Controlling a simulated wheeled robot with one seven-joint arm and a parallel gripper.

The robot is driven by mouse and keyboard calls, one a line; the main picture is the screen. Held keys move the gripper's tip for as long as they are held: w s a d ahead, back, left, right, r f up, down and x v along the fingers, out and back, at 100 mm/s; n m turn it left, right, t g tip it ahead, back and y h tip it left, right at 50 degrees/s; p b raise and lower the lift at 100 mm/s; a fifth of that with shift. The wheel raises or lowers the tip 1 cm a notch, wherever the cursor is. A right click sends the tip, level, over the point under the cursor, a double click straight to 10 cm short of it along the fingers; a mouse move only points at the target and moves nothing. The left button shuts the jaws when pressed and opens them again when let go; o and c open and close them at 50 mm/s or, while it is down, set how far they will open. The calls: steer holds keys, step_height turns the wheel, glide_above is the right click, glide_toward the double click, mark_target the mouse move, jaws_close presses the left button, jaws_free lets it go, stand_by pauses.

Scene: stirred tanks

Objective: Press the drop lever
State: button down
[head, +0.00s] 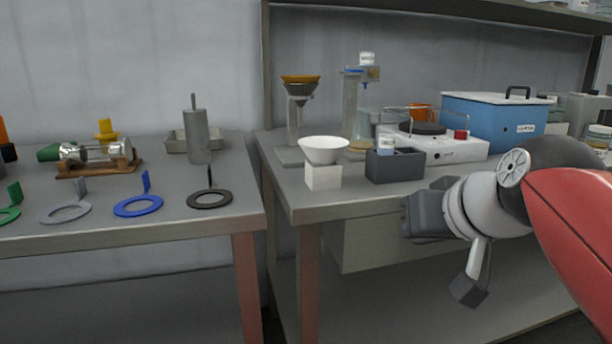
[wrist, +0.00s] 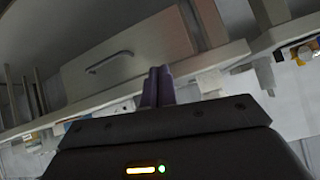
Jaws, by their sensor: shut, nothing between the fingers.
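My gripper shows in the wrist view (wrist: 158,88), its two dark purple fingers side by side with nothing between them. In the head view my wrist is in front of the right bench's front edge, at lower right; the fingertips cannot be made out there. A clear column stand (head: 351,105) with a blue top fitting and a small white-capped jar (head: 367,59) stands at the back of the right bench, well away from my gripper. I cannot clearly make out the drop lever; any small lever on this stand is too small to tell.
On the right bench stand a funnel stand (head: 299,84), a white bowl (head: 323,149) on a white block, a dark grey holder (head: 395,165), a white hotplate unit (head: 450,148) and a blue box (head: 495,125). The left bench (head: 100,222) holds flat rings and a metal cylinder (head: 196,137).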

steer(key=s+f+g+h, duration=0.1)
steer(key=s+f, duration=0.4)
steer(key=f, duration=0.5)
steer(key=s+f+g+h, duration=0.1)
steer(key=s+f+g, duration=0.2)
steer(key=s+f, duration=0.3)
step_height(320, 180, down, 4)
steer(key=shift+s+r+m+p, duration=0.15)
steer(key=shift+s+m+p, duration=0.15)
steer(key=shift+p, duration=0.1)
steer(key=shift+a, duration=0.1)
